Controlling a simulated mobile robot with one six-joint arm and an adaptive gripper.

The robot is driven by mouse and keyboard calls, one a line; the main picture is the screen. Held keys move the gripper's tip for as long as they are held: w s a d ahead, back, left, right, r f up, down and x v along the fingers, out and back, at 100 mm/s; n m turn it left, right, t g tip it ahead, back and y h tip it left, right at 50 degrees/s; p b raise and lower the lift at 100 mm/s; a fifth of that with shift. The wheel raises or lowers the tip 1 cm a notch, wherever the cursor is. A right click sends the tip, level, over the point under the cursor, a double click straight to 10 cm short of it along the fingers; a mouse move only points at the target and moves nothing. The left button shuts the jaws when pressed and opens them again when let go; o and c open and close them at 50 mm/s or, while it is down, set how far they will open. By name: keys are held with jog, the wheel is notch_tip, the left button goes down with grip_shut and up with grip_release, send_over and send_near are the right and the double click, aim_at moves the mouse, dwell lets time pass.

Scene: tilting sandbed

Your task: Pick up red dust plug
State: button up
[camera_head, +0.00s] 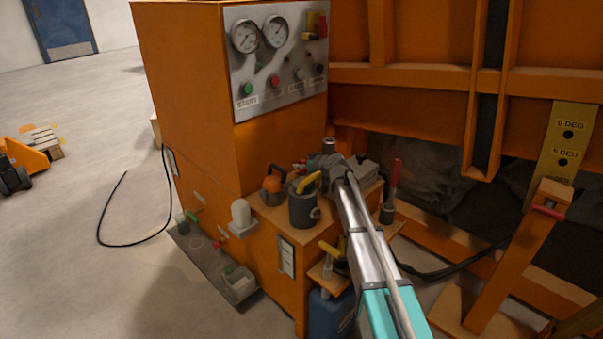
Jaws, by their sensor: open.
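I cannot tell for certain which small red piece is the red dust plug. Other small reddish bits show on the cabinet's low top, beside my wrist. My arm reaches up from the bottom of the camera_head view to that low top. My gripper (316,164) is at its far end, small and partly hidden among the items there. It is open, and nothing can be seen held in it.
A gauge panel (279,88) stands above. A black cable (100,225) loops over open floor at left. Orange framing blocks the right.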

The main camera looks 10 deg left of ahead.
jog(key=shift+w+a+f, duration=0.2)
jog(key=shift+w+a, duration=0.1)
dwell(0.4)
jog(key=c, duration=1)
